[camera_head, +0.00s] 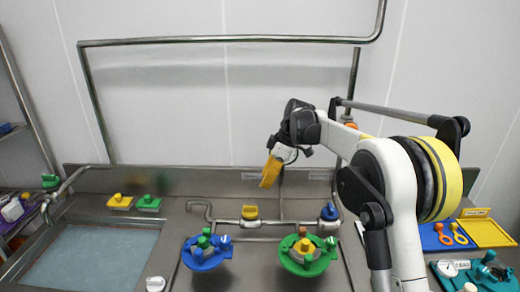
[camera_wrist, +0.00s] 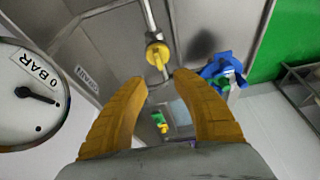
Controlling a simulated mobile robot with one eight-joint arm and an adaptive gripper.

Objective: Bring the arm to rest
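My arm (camera_head: 402,190) rises from the lower right of the head view, bends at a large yellow-and-black joint and reaches left over the steel worktop. My gripper (camera_head: 267,180) hangs at its end, with orange fingers pointing down and slightly left, in the air in front of the back wall. In the wrist view my gripper (camera_wrist: 160,82) has its two fingers spread apart with nothing held between them. Through the gap a steel pipe with a yellow valve handle (camera_wrist: 158,55) shows at a distance.
Below stand a blue round-based fitting (camera_head: 206,256) and a green one (camera_head: 305,262). A yellow valve (camera_head: 250,212) and a blue valve (camera_head: 329,212) sit on piping. A basin (camera_head: 90,262) lies left; blue and yellow trays (camera_head: 487,233) lie right. A pressure gauge (camera_wrist: 30,100) fills the wrist view's left.

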